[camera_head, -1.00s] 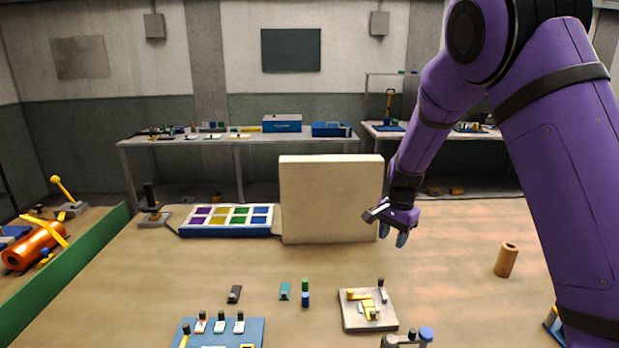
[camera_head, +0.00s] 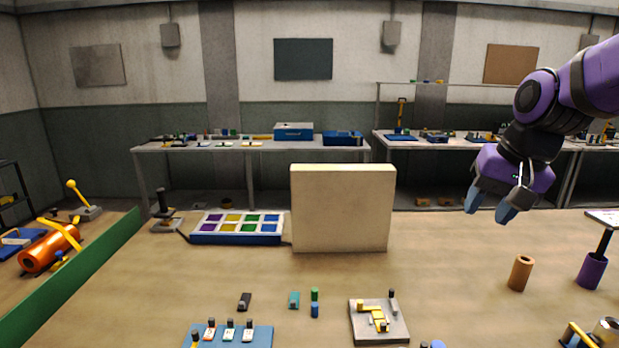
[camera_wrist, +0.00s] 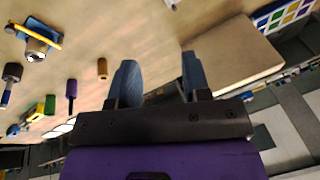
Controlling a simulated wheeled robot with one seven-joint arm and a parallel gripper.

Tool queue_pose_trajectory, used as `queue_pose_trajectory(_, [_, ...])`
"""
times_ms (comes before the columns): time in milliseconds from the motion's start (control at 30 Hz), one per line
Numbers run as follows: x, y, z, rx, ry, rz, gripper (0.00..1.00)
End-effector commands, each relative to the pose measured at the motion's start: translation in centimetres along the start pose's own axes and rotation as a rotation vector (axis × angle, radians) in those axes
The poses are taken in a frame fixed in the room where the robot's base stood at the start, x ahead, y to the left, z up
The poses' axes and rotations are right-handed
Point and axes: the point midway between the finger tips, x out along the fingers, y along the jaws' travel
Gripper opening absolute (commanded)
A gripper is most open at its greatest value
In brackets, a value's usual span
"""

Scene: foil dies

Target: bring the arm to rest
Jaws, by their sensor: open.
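My gripper (camera_head: 490,205) is at the right in the head view, raised above the table (camera_head: 450,270). Its two blue-grey fingers stand apart with nothing between them. In the wrist view the fingers (camera_wrist: 160,80) also show apart and empty, with the tabletop behind them. My purple arm comes in from the right edge of the head view.
A cream upright block (camera_head: 343,208) stands mid-table, beside a tray of coloured squares (camera_head: 237,228). A brown cylinder (camera_head: 520,273) and a purple holder (camera_head: 592,271) stand at the right. A grey fixture plate (camera_head: 378,330) and small dies lie in front. A green divider (camera_head: 75,285) runs along the left.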

Motion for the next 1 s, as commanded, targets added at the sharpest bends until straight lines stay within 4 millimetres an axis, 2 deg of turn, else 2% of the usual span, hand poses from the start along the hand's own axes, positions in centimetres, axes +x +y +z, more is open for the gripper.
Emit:
queue_pose_trajectory(33, [-1.0,0.5,1.1,-0.027,0.02,-0.002,0.44])
queue_pose_trajectory(200, [-3.5,2.0,4.7,-0.13,0.075,0.01,0.44])
queue_pose_trajectory(533, [-6.1,4.7,11.2,-0.305,0.177,0.07,0.44])
queue_pose_trajectory(733, [-6.3,5.5,13.0,-0.354,0.203,0.097,0.44])
queue_pose_trajectory(1000, [-6.4,5.6,13.2,-0.361,0.206,0.101,0.44])
